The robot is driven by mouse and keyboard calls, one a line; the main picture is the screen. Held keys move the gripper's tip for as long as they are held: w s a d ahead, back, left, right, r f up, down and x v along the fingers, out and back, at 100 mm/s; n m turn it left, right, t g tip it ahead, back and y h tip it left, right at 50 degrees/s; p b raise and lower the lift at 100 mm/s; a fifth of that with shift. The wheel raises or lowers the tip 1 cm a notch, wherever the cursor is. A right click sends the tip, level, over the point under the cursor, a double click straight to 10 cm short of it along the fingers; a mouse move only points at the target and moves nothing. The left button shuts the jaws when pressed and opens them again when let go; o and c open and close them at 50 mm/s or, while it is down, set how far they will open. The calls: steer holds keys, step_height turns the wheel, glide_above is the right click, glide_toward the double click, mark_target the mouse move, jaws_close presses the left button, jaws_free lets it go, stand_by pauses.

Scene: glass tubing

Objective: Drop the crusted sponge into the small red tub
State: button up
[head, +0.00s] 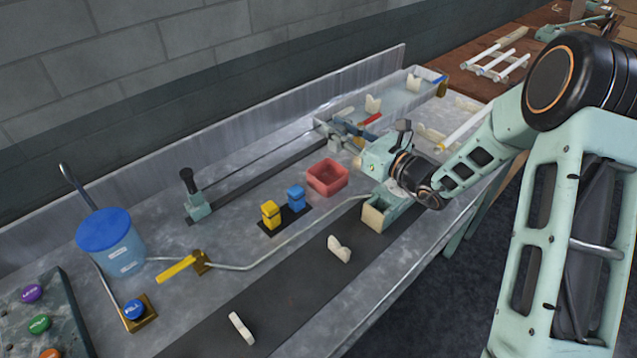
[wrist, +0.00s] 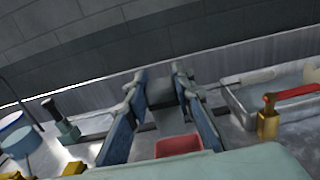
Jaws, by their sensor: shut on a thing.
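The small red tub (head: 327,177) stands open on the metal bench. It also shows in the wrist view (wrist: 180,144), low between and beyond my fingers. My gripper (head: 342,129) is above the bench, behind and slightly right of the tub in the head view. In the wrist view, my gripper (wrist: 160,95) has its two blue-grey fingers closed on a dark grey block, seemingly the crusted sponge (wrist: 161,92). The block is held off the bench. In the head view I cannot make out the sponge clearly among the fingers. The tub's visible inside looks empty.
Yellow and blue blocks (head: 283,209) stand left of the tub. A rail with a black-handled post (head: 193,193) runs behind it.

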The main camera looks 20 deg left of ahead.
mark_target(341, 151)
steer(key=shift+w+a, duration=0.1)
steer(key=shift+a, duration=0.15)
steer(key=shift+f, duration=0.2)
steer(key=shift+f+b, duration=1.7)
steer(key=shift+f, duration=1.05)
steer(key=o, duration=1.1)
steer(key=shift+d, duration=0.1)
steer(key=v, duration=1.2)
